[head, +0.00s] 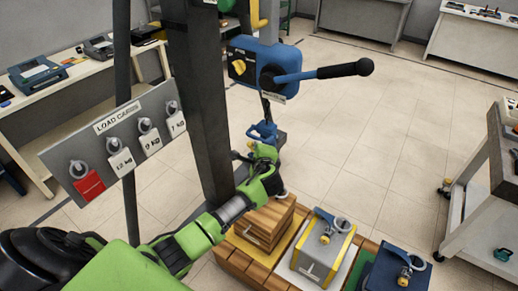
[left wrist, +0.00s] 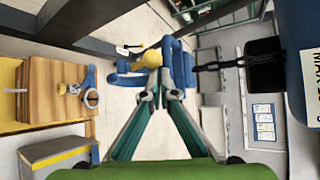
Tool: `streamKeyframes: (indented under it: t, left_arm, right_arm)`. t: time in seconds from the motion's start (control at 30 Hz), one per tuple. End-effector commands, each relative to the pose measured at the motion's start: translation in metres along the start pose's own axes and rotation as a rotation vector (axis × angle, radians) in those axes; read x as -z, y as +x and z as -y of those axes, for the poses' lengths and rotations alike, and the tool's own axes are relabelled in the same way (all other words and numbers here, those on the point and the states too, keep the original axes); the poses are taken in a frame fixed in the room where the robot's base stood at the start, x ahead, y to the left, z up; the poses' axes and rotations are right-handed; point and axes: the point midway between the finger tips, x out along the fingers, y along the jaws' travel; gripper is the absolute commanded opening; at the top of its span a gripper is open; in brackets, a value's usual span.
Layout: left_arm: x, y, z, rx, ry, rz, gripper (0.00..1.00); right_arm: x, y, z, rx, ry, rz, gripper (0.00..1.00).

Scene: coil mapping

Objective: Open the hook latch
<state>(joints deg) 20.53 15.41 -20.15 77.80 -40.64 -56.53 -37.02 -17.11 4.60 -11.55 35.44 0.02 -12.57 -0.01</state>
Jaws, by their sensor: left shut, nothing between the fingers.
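A blue hook (head: 264,131) hangs on a chain below the blue lever hoist (head: 262,62), beside the dark post. In the left wrist view the blue hook (left wrist: 184,65) fills the upper middle, with a yellow rounded part (left wrist: 149,60) in its opening that looks like the latch. My left gripper (head: 264,152) is just below the hook; in the left wrist view its fingertips (left wrist: 161,93) come together right under the hook and latch, with nothing between them. I cannot tell whether they touch the latch. My right gripper is out of view.
Below stand a wooden crate (head: 262,222), a grey and yellow block (head: 322,250) and a blue block (head: 396,270), each with a ring or hook on top. The dark post (head: 199,110) and the Load Cards board (head: 118,140) are close to my left arm.

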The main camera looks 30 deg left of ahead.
Motion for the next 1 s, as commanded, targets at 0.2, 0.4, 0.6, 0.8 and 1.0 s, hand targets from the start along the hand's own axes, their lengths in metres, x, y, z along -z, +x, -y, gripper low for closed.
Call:
streamKeyframes:
  t: [0.2,0.4,0.6,0.8,1.0]
  left_arm:
    - [-0.001,-0.021,-0.001,0.0,0.001,0.003,0.0]
    - [0.001,-0.06,-0.002,-0.001,0.0,-0.001,0.0]
    - [0.002,-0.096,-0.002,-0.001,-0.001,-0.001,0.0]
    - [0.002,-0.115,-0.002,-0.001,0.001,-0.001,0.0]
    - [0.002,-0.118,-0.003,-0.002,0.001,-0.001,0.0]
  right_arm:
    - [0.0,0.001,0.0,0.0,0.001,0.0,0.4]
    - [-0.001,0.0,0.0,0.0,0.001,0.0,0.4]
    - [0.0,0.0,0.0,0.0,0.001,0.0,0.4]
    - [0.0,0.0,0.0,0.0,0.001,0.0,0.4]
    - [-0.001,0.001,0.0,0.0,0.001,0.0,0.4]
